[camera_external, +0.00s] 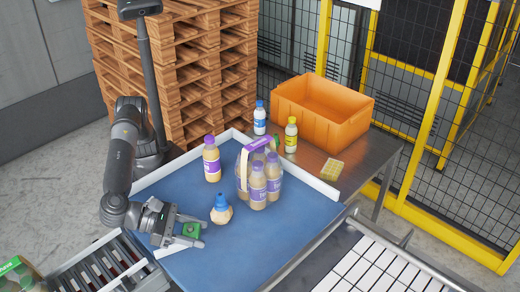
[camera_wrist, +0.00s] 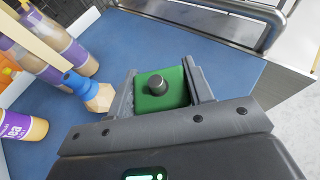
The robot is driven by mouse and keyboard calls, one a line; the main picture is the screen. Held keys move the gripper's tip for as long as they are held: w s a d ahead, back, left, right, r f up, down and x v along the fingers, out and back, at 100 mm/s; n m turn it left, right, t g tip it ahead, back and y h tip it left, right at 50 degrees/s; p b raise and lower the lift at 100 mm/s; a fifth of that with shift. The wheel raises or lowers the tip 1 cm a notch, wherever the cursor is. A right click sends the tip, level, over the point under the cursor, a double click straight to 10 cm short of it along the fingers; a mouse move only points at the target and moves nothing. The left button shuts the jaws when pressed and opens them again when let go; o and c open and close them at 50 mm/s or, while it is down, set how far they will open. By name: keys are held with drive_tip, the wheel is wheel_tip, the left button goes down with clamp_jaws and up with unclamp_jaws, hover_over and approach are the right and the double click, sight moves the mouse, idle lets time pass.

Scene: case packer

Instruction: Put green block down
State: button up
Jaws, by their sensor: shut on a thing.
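My gripper (camera_external: 190,230) is low over the front left part of the blue table surface (camera_external: 255,245). It is shut on the green block (camera_external: 192,230), which lies between its two fingers. In the wrist view the green block (camera_wrist: 161,88) is square with a dark round knob on top, and a finger presses each side. I cannot tell whether the block touches the surface. A blue-topped, tan faceted object (camera_external: 221,210) stands just right of the gripper, apart from it; it also shows left of the fingers in the wrist view (camera_wrist: 92,92).
A bottle pack with a handle (camera_external: 258,182) and a single purple-capped bottle (camera_external: 212,160) stand behind. Two bottles, an orange crate (camera_external: 322,108) and a yellow item (camera_external: 332,170) are on the metal table beyond the white rail. The blue surface front right is clear.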

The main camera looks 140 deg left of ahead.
hover_over(234, 253)
wheel_tip(234, 253, down, 6)
drive_tip(key=shift+a+r, duration=0.1)
drive_tip(key=shift+r, duration=0.15)
drive_tip(key=shift+f, duration=2)
drive_tip(key=o, duration=1.1)
drive_tip(key=shift+f, duration=0.15)
drive_tip(key=shift+r, duration=0.25)
drive_tip(key=v, duration=1.2)
